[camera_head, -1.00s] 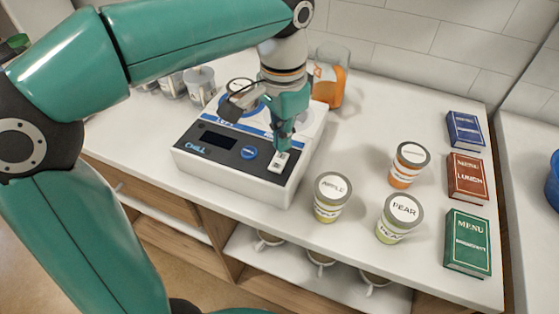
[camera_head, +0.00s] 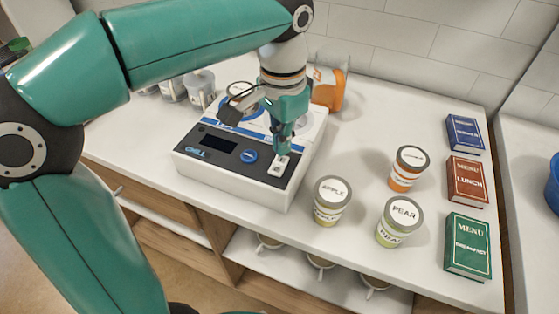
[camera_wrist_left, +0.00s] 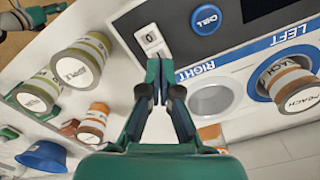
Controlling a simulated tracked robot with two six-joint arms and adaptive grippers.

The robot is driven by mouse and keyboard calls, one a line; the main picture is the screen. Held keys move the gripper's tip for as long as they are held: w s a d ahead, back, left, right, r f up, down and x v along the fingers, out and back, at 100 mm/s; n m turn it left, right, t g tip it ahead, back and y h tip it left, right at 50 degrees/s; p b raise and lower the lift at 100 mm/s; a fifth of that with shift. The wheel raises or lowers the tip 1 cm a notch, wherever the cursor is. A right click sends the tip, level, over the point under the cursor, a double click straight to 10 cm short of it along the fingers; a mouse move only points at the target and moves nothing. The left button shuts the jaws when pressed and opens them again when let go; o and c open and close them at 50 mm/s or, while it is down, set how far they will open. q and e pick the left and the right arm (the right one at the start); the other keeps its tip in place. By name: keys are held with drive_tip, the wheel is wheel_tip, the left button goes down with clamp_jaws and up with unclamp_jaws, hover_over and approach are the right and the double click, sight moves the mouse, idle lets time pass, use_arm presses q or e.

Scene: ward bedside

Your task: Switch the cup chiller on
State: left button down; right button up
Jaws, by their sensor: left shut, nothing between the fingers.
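The cup chiller (camera_head: 235,184) is a white box with a dark front panel, a blue round button (camera_head: 249,156) and a pale switch (camera_head: 278,167) at the panel's right end. My left gripper (camera_head: 283,150) is shut and empty, pointing down at the switch's far end. In the left wrist view its fingertips (camera_wrist_left: 161,64) overlap the edge of the switch (camera_wrist_left: 152,41). I cannot tell whether they touch it or which way it is tipped. The well marked RIGHT (camera_wrist_left: 212,99) looks empty; the one marked LEFT holds a peach cup (camera_wrist_left: 295,91).
Lidded apple (camera_head: 332,190) and pear (camera_head: 403,211) cups and an orange-banded cup (camera_head: 410,158) stand right of the chiller. Three menu boxes (camera_head: 468,180) line the counter's right edge. An orange jug (camera_head: 330,78) stands behind the gripper.

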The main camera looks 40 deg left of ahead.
sight(282, 159)
use_arm(q)
drive_tip(key=shift+f+b, duration=0.85)
drive_tip(key=shift+f, duration=0.35)
idle(0.7)
drive_tip(key=shift+r, duration=0.1)
wheel_tip(282, 159, up, 7)
drive_tip(key=p, duration=0.7)
idle(0.6)
